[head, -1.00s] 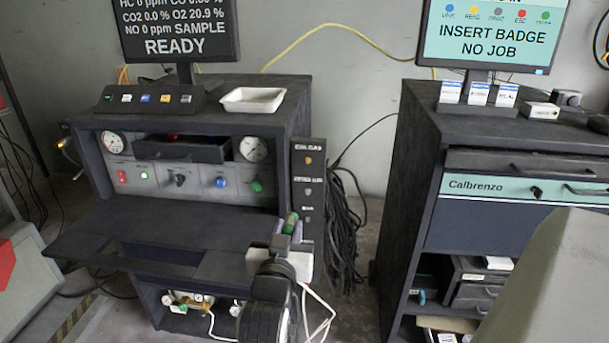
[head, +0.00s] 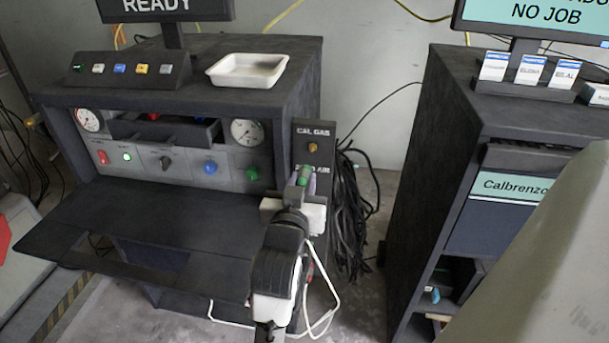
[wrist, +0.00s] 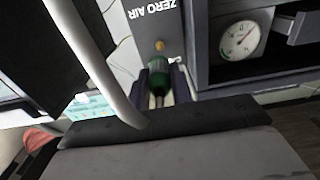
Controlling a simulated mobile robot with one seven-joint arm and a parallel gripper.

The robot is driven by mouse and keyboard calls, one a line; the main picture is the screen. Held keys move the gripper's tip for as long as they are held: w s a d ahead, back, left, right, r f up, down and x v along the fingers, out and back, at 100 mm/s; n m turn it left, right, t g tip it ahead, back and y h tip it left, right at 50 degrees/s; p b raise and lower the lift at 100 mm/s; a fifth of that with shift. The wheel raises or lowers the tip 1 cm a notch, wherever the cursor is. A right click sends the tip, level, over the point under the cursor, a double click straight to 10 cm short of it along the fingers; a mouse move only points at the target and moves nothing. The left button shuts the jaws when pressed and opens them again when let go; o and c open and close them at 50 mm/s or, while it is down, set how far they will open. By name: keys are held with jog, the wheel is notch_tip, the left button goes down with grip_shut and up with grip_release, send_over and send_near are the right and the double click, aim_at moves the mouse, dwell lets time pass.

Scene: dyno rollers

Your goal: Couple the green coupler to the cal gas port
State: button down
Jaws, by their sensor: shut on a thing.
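The green coupler (head: 305,173) is gripped between the fingers of my gripper (head: 302,182), in front of the port panel (head: 328,153) on the right side of the dark cabinet. The brass cal gas port (head: 312,147) sits under the CAL GAS label, just above the coupler in the head view. My gripper partly covers the ZERO AIR label below. In the wrist view the coupler (wrist: 159,78) stands between the fingers, its far end toward the brass port (wrist: 160,46). They look apart; the exact gap is unclear.
A black cable bundle (head: 350,215) hangs right of the panel. A white hose (head: 326,280) loops by my gripper. A fold-down shelf (head: 150,215) juts out at left. A white tray (head: 247,70) tops the cabinet. The Calbrenzo cabinet (head: 440,130) stands right, across a floor gap.

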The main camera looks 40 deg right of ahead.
aim_at(312, 150)
jog(key=shift+r+p+x, duration=0.25)
jog(key=shift+p+x, duration=0.1)
jog(key=shift+x, duration=0.8)
jog(key=shift+p+x, duration=0.35)
jog(key=shift+x, duration=1.65)
jog(key=shift+f, duration=0.1)
jog(key=shift+s+a, duration=0.1)
jog(key=shift+a, duration=0.05)
jog(key=shift+p+x, duration=0.6)
jog(key=shift+x, duration=0.35)
jog(key=c, duration=1.1)
grip_release()
jog(key=shift+c, duration=0.2)
jog(key=shift+s+a, duration=0.1)
